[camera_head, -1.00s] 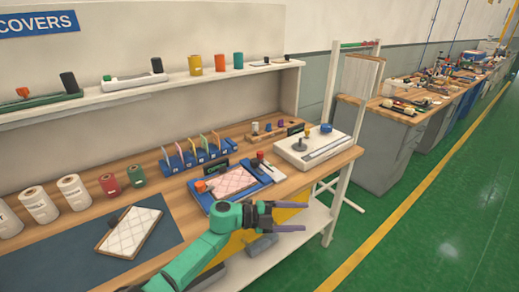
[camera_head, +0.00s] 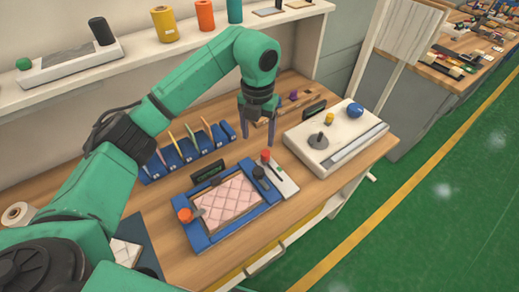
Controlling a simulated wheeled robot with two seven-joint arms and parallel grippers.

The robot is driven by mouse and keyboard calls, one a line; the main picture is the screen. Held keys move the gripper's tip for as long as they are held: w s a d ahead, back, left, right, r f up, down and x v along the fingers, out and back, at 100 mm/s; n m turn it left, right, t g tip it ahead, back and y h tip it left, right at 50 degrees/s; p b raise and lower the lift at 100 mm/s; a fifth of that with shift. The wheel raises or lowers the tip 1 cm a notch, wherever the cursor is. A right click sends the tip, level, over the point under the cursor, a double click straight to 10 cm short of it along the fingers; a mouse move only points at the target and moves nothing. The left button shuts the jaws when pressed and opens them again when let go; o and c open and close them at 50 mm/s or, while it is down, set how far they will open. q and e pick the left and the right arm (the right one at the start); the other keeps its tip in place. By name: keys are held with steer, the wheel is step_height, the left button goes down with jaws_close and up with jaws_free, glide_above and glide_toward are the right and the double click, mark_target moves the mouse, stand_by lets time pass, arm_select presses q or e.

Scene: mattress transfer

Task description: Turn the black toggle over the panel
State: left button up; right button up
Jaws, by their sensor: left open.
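A pink quilted panel (camera_head: 228,199) lies in a blue frame (camera_head: 205,240) on the wooden bench. A black toggle (camera_head: 260,173) stands at the frame's right side, beside the panel. An orange knob (camera_head: 184,215) with a grey arm sits at the frame's left side, its arm reaching to the panel's edge. My left gripper (camera_head: 258,138) is open and empty, its fingers pointing down behind the black toggle in the picture. It appears apart from the toggle; its exact height is hard to tell. My right gripper is not in view.
A white block with a red knob (camera_head: 266,155) stands right of the frame. A white device (camera_head: 310,153) with a grey knob and blue knob is farther right. A blue rack (camera_head: 178,163) with coloured cards stands behind the frame. A shelf (camera_head: 150,85) runs along the back.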

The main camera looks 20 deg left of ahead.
arm_select(q)
steer(key=p, duration=0.2)
glide_above(258, 171)
step_height(258, 171, down, 4)
step_height(258, 171, down, 10)
steer(key=shift+w+r+p, duration=0.15)
steer(key=shift+r+p, duration=0.1)
steer(key=shift+p, duration=0.95)
steer(key=shift+f, duration=0.2)
jaws_close()
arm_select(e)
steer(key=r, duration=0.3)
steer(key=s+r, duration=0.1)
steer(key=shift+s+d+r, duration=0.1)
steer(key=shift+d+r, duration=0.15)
